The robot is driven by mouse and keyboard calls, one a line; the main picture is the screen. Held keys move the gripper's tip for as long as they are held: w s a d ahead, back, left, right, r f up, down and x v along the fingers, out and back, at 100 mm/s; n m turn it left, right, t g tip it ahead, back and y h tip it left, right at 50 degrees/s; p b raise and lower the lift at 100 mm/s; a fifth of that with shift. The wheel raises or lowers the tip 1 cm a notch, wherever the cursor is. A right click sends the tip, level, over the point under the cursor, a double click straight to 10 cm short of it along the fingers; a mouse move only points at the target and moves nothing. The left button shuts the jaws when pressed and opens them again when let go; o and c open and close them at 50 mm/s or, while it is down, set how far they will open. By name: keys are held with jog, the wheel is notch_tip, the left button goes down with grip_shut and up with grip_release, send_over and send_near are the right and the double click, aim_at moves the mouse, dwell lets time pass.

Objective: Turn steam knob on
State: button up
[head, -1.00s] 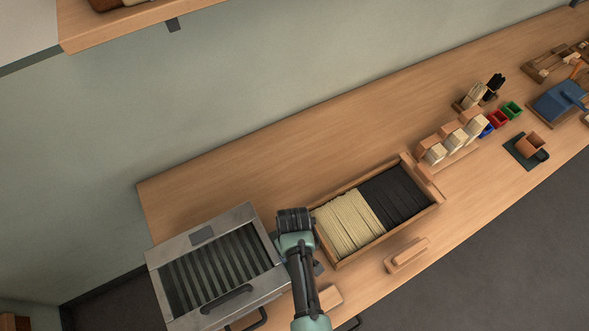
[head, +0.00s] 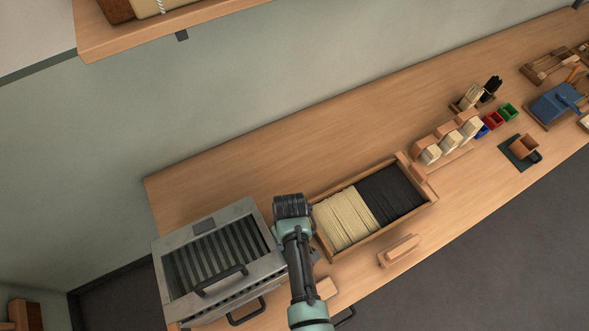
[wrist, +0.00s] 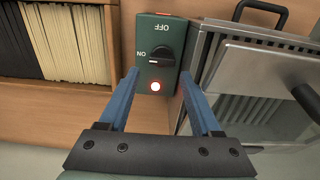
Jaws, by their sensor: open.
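In the wrist view, a dark green switch box (wrist: 167,27) carries a black steam knob (wrist: 162,55) with upside-down OFF and ON labels. The knob's pale mark lies on its left side, by the ON label. A round light (wrist: 155,86) below the knob glows white with a red rim. My gripper (wrist: 160,78) is open, its two blue fingers apart with the lower box between them. I cannot tell whether they touch it. In the head view my arm hides the fingers and knob. The metal steam box (head: 262,222) stands left of my arm; it also shows in the wrist view (wrist: 235,55).
A wooden tray (head: 329,253) of pale and black bristles lies right of my arm. A wooden block (head: 399,251) lies in front of it. The steam box's handle (head: 221,281) sticks up. The bench (head: 290,160) is clear behind the tray.

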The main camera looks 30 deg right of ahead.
jog(key=shift+s+a+r+p, duration=0.1)
jog(key=shift+r+p, duration=0.25)
jog(key=shift+r, duration=0.3)
jog(key=shift+s+a+r+p, duration=0.1)
jog(key=shift+r+p, duration=0.25)
jog(key=shift+r, duration=0.25)
